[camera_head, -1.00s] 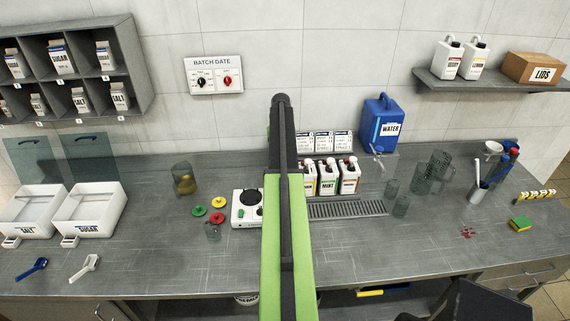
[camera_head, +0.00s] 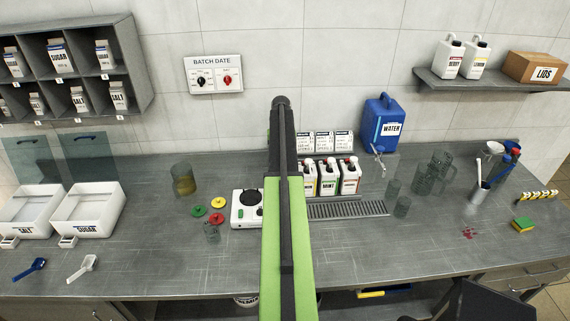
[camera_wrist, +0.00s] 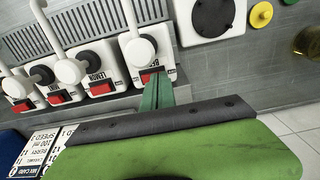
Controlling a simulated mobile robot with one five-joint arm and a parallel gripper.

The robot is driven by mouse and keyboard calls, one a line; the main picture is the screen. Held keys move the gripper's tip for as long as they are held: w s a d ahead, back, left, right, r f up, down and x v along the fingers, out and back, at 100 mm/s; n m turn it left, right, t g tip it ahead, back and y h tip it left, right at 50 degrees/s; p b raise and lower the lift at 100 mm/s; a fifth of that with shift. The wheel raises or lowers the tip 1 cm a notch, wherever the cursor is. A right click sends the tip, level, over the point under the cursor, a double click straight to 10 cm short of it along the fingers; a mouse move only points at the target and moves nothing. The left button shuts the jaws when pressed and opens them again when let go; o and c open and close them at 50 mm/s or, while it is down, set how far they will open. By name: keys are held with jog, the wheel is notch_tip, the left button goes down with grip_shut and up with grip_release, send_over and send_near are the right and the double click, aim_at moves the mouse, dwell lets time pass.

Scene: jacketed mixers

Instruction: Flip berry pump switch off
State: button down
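In the wrist view my gripper (camera_wrist: 158,93) shows its two narrow green fingers together, with nothing seen between them. Their tips are close to the red switch (camera_wrist: 151,76) on the rightmost white pump bottle (camera_wrist: 138,52), beside the hot plate. I cannot tell whether they touch. That bottle's label is mostly covered, so I cannot read it as berry for certain. The switch's position is also partly hidden. In the head view my arm hides the gripper and the left end of the bottle row.
More pump bottles with red switches stand beside it, one marked lemon (camera_wrist: 97,77). The hot plate (camera_wrist: 211,17) is on the other side. Mix cards (camera_wrist: 38,150) stand behind the bottles. In the head view a blue water jug (camera_head: 382,122) and glass beakers (camera_head: 430,172) are to the right.

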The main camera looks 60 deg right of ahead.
jog(key=shift+f, duration=0.15)
notch_tip(320, 180, up, 7)
jog(key=p, duration=0.7)
dwell(0.3)
